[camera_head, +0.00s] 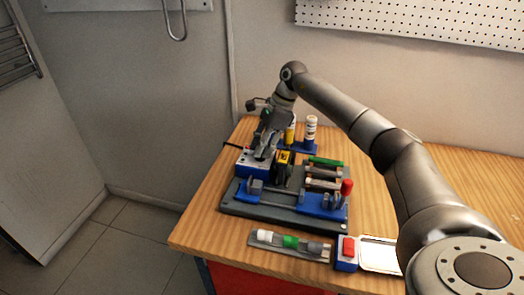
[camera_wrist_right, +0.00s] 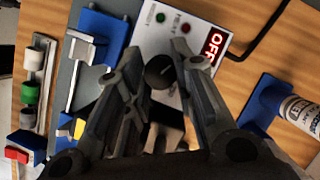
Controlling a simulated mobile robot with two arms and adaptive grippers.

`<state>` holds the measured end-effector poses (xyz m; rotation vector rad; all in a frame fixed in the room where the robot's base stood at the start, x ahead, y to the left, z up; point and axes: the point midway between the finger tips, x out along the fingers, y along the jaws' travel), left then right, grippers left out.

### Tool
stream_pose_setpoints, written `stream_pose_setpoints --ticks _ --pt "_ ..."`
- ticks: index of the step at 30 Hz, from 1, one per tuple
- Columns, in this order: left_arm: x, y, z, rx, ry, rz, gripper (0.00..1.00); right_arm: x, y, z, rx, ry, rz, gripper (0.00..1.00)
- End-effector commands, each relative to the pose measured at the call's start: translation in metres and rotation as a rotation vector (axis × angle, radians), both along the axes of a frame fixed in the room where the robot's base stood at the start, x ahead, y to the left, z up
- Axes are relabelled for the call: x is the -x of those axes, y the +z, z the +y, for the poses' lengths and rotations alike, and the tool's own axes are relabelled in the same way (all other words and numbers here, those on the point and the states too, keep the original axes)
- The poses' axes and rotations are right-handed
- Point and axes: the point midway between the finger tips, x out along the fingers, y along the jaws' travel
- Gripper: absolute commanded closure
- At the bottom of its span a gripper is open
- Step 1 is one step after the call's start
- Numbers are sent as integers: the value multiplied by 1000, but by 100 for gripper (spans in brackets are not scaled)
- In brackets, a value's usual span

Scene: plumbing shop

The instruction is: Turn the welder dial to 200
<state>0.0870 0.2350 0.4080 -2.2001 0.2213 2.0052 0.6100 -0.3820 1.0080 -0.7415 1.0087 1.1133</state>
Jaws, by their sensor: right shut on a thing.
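The welder (camera_head: 252,161) is a blue box with a pale top panel, near the left edge of the workbench. In the right wrist view its white panel (camera_wrist_right: 152,40) carries a green light, a red light and a red display (camera_wrist_right: 213,42) that reads OFF. The dark round dial (camera_wrist_right: 160,71) sits on this panel. My right gripper (camera_head: 265,151) reaches down over the welder. In the wrist view its fingertips (camera_wrist_right: 161,68) stand on either side of the dial, shut on it. Fine dial markings are too small to read. My left gripper is not in view.
A grey base with a blue clamp fixture (camera_head: 322,208) stands in front of the welder. White and yellow bottles (camera_head: 311,128) stand behind. A tray of fittings (camera_head: 291,242) and a red-button box (camera_head: 348,250) lie near the front edge.

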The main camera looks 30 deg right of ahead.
Motion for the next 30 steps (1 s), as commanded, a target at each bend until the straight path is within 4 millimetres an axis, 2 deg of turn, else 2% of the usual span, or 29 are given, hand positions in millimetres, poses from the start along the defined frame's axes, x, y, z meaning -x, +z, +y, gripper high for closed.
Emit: stream_pose_setpoints --ticks 12,29,30 --pt "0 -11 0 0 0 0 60 -2 1 -1 1 203 -5 100" --pt "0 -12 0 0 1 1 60 -2 2 -1 1 237 -6 100" --pt "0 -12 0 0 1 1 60 -2 2 -1 1 237 -6 75"
